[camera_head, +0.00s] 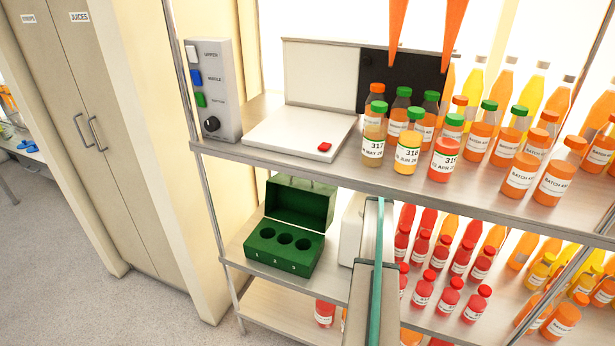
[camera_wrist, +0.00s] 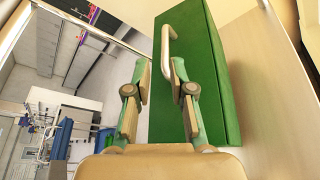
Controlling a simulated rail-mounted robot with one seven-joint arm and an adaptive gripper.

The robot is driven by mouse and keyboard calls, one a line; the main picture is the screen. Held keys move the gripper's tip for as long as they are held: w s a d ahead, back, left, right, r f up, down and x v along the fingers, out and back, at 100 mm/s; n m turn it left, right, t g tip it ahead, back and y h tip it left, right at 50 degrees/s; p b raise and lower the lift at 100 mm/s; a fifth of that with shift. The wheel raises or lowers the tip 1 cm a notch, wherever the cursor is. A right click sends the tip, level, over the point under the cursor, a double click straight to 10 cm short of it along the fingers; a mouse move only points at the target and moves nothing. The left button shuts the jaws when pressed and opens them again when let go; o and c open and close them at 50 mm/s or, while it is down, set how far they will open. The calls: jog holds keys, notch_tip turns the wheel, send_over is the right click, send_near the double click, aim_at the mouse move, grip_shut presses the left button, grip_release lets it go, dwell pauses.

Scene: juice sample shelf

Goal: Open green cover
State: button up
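The green case (camera_head: 284,262) stands on the middle shelf in the head view, with three round holes numbered 1 to 3. Its green cover (camera_head: 300,203) is raised behind the holes, so the case shows open. In the wrist view a green face (camera_wrist: 215,85) with a pale bar handle (camera_wrist: 166,52) fills the middle and right. My gripper (camera_wrist: 160,78) is open in the wrist view, its fingers apart. The handle's bar lies at the gap between them, closer to the right finger, which hides its lower end. Contact cannot be told. I cannot make out the fingers in the head view.
The upper shelf (camera_head: 480,187) holds juice bottles and a white plate device (camera_head: 302,133) with a red button. A control box (camera_head: 213,92) stands at its left end. Red bottles (camera_head: 450,297) crowd the shelf to the right of the case. Open floor (camera_head: 60,260) lies left.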

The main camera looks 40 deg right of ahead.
aim_at(300, 176)
jog(key=shift+s+d+f+m, duration=0.1)
jog(key=shift+d+f+m, duration=0.1)
jog(key=shift+d+m, duration=0.15)
jog(key=shift+f, duration=0.1)
jog(key=p+x, duration=0.2)
jog(key=x, duration=0.7)
jog(key=shift+p, duration=0.3)
jog(key=shift+x, duration=0.75)
grip_shut()
